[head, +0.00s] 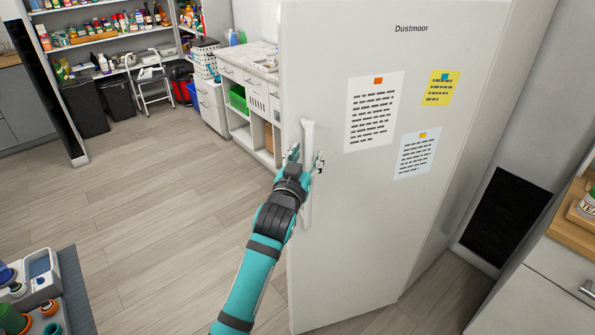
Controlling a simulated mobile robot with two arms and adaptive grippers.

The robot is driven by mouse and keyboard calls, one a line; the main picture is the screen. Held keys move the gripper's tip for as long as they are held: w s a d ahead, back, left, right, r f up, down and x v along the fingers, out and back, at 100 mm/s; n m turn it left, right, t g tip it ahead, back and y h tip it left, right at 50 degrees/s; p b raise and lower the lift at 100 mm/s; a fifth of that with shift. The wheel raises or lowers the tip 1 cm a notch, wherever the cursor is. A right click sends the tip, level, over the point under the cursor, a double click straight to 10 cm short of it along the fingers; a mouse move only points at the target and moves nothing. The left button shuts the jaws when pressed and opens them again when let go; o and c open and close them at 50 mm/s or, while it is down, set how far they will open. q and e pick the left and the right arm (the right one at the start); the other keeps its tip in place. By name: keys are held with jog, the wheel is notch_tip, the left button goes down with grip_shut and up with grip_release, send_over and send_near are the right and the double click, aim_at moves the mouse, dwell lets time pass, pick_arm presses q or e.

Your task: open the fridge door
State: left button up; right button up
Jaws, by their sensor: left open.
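The fridge (440,215) is tall and white, with the word Dustmoor near its top and notes held on its door by magnets. The door looks shut. A white vertical handle (307,135) runs along the door's left edge. My left gripper (306,160) is at the handle with its fingers open, one on each side of it. I cannot tell whether the fingers touch the handle. My right gripper is not in view.
A white cabinet (213,104) with open shelves and baskets stands left of the fridge. A step stool (150,80) and dark bins (85,107) are at the back. A counter (560,270) is at the right. The wooden floor (160,200) on the left is clear.

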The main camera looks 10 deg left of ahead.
pick_arm(q)
jog(key=s+a, duration=0.2)
jog(key=s, duration=0.8)
jog(key=shift+s, duration=0.35)
